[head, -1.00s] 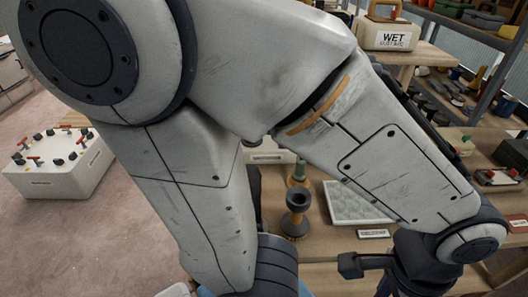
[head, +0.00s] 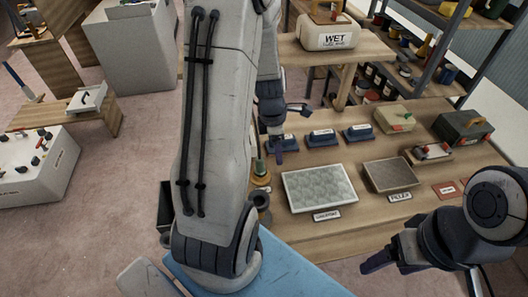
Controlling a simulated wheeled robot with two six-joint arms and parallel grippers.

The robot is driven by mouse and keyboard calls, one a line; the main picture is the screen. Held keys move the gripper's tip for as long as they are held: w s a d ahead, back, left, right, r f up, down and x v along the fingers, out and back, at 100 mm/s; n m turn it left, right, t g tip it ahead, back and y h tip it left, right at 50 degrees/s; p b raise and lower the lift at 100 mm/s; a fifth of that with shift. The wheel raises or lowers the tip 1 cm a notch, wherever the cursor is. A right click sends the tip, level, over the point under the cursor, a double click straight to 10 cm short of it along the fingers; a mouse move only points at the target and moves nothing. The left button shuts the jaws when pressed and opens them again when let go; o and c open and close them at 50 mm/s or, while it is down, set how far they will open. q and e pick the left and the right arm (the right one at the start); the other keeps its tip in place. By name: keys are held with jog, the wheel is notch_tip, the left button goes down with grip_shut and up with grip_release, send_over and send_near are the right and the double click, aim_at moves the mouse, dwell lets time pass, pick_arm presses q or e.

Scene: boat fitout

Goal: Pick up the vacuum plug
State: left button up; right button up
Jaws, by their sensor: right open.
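I cannot make out with certainty which thing is the vacuum plug. A dark, cup-topped piece (head: 261,200) stands at the bench's left edge, partly hidden by my arm. A green and yellow piece (head: 259,172) stands just behind it. My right gripper (head: 388,266) is open and empty at the lower right, in front of the bench and apart from these pieces. My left gripper (head: 288,132) shows small behind my big arm link, near the blue labelled blocks; its jaw opening is unclear.
The wooden bench (head: 390,212) holds a pale bumpy tray (head: 320,188), a brown tray marked FILLER (head: 390,175) and several blue blocks (head: 358,133). A WET container (head: 330,32) stands behind. A white box with knobs (head: 38,168) is at left. Floor between is clear.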

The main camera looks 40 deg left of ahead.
aim_at(259, 159)
pick_arm(q)
jog(key=a+n, duration=0.1)
jog(key=a, duration=0.1)
jog(key=s+a+n, duration=0.1)
jog(key=a+n, duration=0.1)
jog(key=a+f+n+p, duration=0.1)
jog(key=a+n, duration=0.1)
jog(key=shift+s, duration=0.25)
jog(key=f+b, duration=0.1)
jog(key=f, duration=0.3)
jog(key=shift+w, duration=0.2)
jog(key=shift+f, duration=0.55)
notch_tip(259, 159, down, 5)
jog(key=b, duration=0.3)
jog(key=shift+w, duration=0.1)
pick_arm(e)
jog(key=shift+f, duration=0.95)
pick_arm(q)
grip_shut()
